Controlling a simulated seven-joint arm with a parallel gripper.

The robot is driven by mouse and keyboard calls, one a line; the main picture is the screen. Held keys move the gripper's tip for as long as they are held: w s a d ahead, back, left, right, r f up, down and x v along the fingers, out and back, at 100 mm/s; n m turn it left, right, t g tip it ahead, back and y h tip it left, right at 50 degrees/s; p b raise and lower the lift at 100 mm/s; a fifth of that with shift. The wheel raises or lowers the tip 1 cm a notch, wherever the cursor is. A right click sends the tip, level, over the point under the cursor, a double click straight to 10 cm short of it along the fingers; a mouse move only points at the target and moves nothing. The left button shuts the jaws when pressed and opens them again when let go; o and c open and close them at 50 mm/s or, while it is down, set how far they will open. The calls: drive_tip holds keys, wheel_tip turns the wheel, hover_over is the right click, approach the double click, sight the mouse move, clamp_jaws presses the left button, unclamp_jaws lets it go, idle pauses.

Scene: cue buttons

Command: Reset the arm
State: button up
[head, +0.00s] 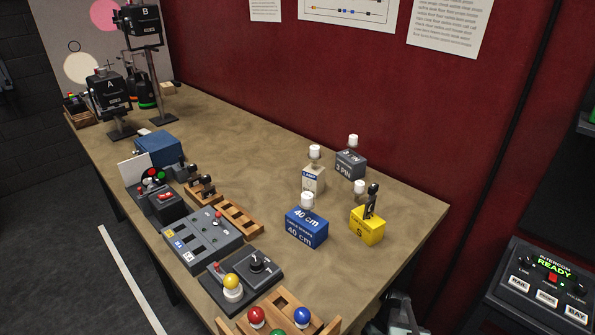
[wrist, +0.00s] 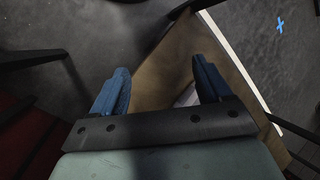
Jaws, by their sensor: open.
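My gripper (wrist: 160,82) shows in the wrist view with its two blue fingers spread apart. It is open, and nothing is held between the fingers. A brown surface, apparently part of the table, shows beyond and between the fingers, with dark floor around it. The gripper is not clearly seen in the head view. A grey shape at the bottom edge of the head view, beside the table's near right end, may be part of my arm; I cannot tell.
The table (head: 260,150) holds control boxes, a yellow-and-red button panel (head: 242,278), and a wooden button rack (head: 280,312) at its near end. A blue box (head: 306,227), yellow box (head: 367,228) and grey box (head: 350,165) stand right. An intercom (head: 545,285) is at far right.

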drive_tip(key=s+a+f+g+h, duration=0.1)
drive_tip(key=s+a+f, duration=0.1)
drive_tip(key=s, duration=0.4)
drive_tip(key=s+a+f+m+g+h, duration=0.1)
drive_tip(key=s+f, duration=0.3)
drive_tip(key=s, duration=0.3)
drive_tip(key=s+a+f+m+h, duration=0.1)
drive_tip(key=s+a+f, duration=0.1)
drive_tip(key=s, duration=0.5)
drive_tip(key=shift+s+a+f+g+h, duration=0.15)
drive_tip(key=shift+a+f+g+h, duration=0.2)
drive_tip(key=shift+f, duration=0.4)
